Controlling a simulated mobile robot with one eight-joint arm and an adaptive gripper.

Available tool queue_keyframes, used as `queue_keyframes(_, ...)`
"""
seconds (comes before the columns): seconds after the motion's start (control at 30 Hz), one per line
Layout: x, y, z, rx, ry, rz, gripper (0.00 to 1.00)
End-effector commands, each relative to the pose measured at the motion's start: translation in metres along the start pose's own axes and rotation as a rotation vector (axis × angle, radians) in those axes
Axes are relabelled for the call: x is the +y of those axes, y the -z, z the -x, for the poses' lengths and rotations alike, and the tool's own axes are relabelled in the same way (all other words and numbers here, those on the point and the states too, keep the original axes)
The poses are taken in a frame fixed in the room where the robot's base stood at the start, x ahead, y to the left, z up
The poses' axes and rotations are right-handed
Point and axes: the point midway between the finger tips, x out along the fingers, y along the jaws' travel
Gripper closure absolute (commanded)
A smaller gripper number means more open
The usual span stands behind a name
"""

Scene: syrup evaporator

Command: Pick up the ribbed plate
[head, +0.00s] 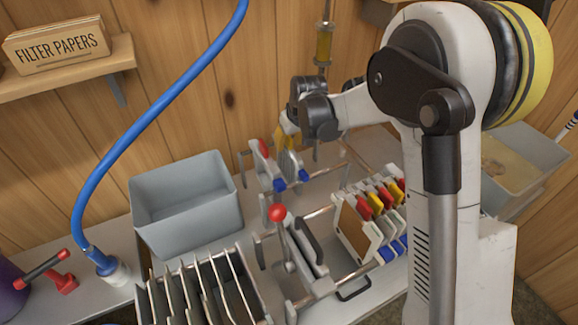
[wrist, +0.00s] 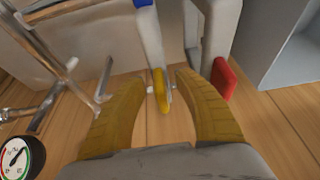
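A pale plate with a yellow tab (wrist: 160,92) stands on edge between my fingertips in the wrist view. I cannot tell whether its face is ribbed. My gripper (wrist: 160,78) has its two yellow fingers apart, one on each side of the tab, with gaps visible. In the head view my gripper (head: 285,136) is at the rear end of the press rails, just above a grey plate (head: 289,164) with a blue foot. Its fingers partly hide the plate's top. A pale plate with a red tab (head: 264,162) stands close to its left.
Several plates with red and yellow tabs (head: 377,205) stand at the right on the rails. A red-knobbed lever (head: 278,213) rises in front. A grey bin (head: 187,205) and slotted rack (head: 205,290) stand left. A blue hose (head: 150,115) arches at left.

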Motion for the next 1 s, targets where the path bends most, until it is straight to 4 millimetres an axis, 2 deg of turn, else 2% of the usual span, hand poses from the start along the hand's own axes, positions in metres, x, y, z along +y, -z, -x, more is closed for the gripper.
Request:
queue_keyframes(0.17, 0.000, 0.000, -0.001, 0.000, 0.000, 0.000, 0.62)
queue_keyframes(0.2, 0.000, 0.000, 0.000, 0.000, 0.000, 0.000, 0.66)
queue_keyframes(0.27, 0.000, 0.000, 0.000, 0.000, 0.000, 0.000, 0.85)
queue_keyframes(0.3, 0.000, 0.000, 0.000, 0.000, 0.000, 0.000, 0.97)
queue_keyframes(0.33, 0.000, 0.000, 0.000, 0.000, 0.000, 0.000, 1.00)
queue_keyframes(0.8, 0.000, 0.001, 0.001, 0.001, 0.000, 0.000, 1.00)
queue_keyframes(1.0, 0.000, 0.005, 0.011, 0.001, 0.000, 0.000, 1.00)
